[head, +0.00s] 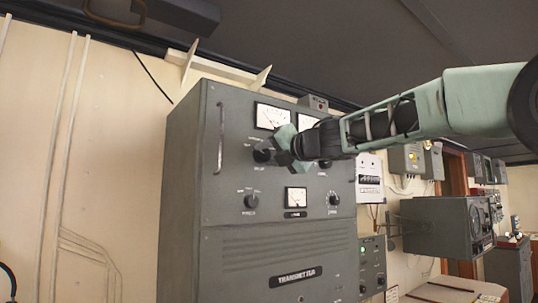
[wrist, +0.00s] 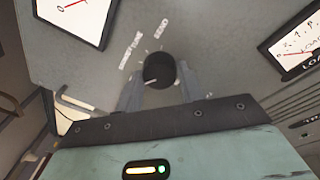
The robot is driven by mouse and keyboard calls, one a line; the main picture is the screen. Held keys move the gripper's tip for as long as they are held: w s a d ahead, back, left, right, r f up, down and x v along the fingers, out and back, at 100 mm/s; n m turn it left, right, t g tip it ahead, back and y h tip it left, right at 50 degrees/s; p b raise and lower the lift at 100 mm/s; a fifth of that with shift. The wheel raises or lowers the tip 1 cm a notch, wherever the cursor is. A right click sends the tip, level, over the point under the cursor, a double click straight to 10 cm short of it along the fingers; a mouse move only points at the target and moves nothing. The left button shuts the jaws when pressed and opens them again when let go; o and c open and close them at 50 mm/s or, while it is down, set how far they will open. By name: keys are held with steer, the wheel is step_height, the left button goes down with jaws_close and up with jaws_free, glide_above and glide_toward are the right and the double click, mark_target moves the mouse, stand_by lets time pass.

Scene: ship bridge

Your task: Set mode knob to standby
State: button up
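A black round knob (wrist: 159,70) is on the grey transmitter panel, with small white labels around it too blurred to read for certain. A light pointer mark shows on its lower left in the wrist view. The same knob (head: 262,155) shows in the head view under the upper left meter. My gripper (head: 283,150) is in front of the panel just right of this knob in the head view. In the wrist view my gripper (wrist: 160,88) is open, with one finger on each side of the knob. Contact with it cannot be told.
The transmitter cabinet (head: 258,268) has a vertical handle (head: 220,138) at its left. A white meter (head: 271,116) sits above the knob. Lower are another knob (head: 250,201), a small meter (head: 296,197) and a right knob (head: 333,198). Grey boxes line the wall at right.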

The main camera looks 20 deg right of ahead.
steer(key=shift+o, duration=0.2)
steer(key=shift+m, duration=0.4)
steer(key=m, duration=0.3)
steer(key=shift+f+m, duration=0.1)
steer(key=shift+m, duration=0.2)
steer(key=shift+m+t, duration=0.5)
steer(key=shift+m, duration=1.5)
steer(key=o, duration=1)
steer(key=shift+c, duration=0.2)
steer(key=shift+s, duration=0.1)
